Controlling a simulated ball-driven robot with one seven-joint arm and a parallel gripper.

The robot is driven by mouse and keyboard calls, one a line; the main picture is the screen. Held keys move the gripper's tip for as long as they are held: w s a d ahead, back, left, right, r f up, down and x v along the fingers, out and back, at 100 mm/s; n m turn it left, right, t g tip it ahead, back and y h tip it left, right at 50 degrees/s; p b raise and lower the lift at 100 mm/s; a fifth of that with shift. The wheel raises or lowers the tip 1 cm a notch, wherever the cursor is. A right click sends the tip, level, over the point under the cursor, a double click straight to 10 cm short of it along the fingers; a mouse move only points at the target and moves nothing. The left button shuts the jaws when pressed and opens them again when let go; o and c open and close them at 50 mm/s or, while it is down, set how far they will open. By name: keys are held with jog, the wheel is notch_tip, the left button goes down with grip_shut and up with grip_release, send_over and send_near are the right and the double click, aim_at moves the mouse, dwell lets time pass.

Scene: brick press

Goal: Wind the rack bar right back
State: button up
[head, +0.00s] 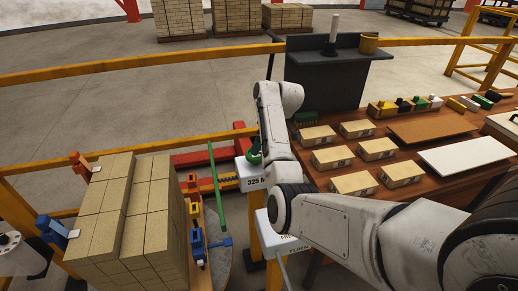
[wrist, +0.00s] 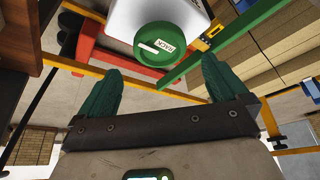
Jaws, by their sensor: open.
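In the wrist view a round green knob (wrist: 161,48) with a small white label that seems to read RACK sits on a white box (wrist: 190,12). My gripper (wrist: 160,78) has two green fingers spread wide. The knob lies ahead of the gap between them, and neither finger visibly touches it. In the head view my arm reaches over the white box (head: 251,184), marked 325, and largely hides the gripper. Green shows beside the arm there, but I cannot tell knob from finger. A yellow bar with dark marks (head: 222,178), possibly the rack bar, lies left of the box.
A long green bar (head: 216,188) stands near the box; it also crosses the wrist view (wrist: 225,50). A stack of tan bricks (head: 125,210) stands left. Yellow rails (head: 130,67) run around. A wooden bench (head: 425,165) with several bricks is at right.

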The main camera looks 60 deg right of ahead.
jog(key=shift+v, duration=2.05)
jog(key=w+a+f, duration=0.1)
jog(key=a+f, duration=0.3)
jog(key=a, duration=0.3)
jog(key=a+f, duration=0.3)
jog(key=a, duration=0.4)
jog(key=s+a+f, duration=0.2)
jog(key=s+a, duration=0.1)
jog(key=a, duration=0.7)
jog(key=s+a+f, duration=0.2)
jog(key=a, duration=0.8)
jog(key=s+a+r, duration=0.1)
jog(key=s+a, duration=0.4)
jog(key=a, duration=0.2)
jog(key=s+d+f+g, duration=0.1)
jog(key=s+f+g, duration=0.2)
jog(key=s, duration=0.8)
notch_tip(320, 180, down, 3)
jog(key=shift+r+g, duration=0.15)
jog(key=shift+g, duration=0.15)
jog(key=shift+s+d, duration=0.1)
